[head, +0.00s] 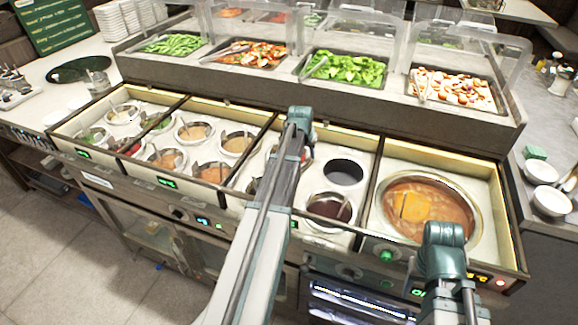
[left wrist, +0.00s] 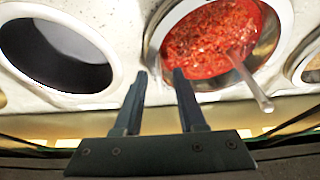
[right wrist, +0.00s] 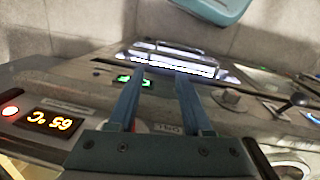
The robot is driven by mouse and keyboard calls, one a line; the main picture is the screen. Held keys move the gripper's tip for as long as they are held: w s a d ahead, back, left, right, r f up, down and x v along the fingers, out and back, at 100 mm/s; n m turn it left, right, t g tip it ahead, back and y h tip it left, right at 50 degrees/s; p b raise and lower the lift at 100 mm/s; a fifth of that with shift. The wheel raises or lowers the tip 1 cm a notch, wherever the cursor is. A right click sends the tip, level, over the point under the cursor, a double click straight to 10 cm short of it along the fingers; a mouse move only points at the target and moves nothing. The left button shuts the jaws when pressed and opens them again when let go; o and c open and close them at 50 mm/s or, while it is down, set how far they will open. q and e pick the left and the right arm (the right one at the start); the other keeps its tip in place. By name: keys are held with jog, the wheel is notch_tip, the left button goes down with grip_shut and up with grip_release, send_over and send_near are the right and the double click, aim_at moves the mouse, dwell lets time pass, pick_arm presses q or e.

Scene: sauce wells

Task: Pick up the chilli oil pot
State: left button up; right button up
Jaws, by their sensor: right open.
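The chilli oil pot (left wrist: 207,45) shows in the left wrist view as a metal pot of red flaked chilli with a pale spoon handle sticking out. In the head view my left arm hides most of its place. My left gripper (left wrist: 160,74) is open, its fingertips close to the pot's near rim. I cannot tell whether they touch it or straddle it. In the head view the left fingers are hidden by the arm. My right gripper (right wrist: 161,73) is open and empty, in front of the counter's control panel.
A dark round well (head: 343,172) lies beside the chilli pot, with a dark sauce pot (head: 329,207) in front. A large soup pot (head: 428,208) is at the right. Several lighter sauce pots stand at the left. Food trays with clear guards (head: 345,68) line the raised shelf behind.

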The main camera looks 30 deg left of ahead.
pick_arm(q)
jog(key=shift+r, duration=0.1)
grip_shut()
dwell(1.2)
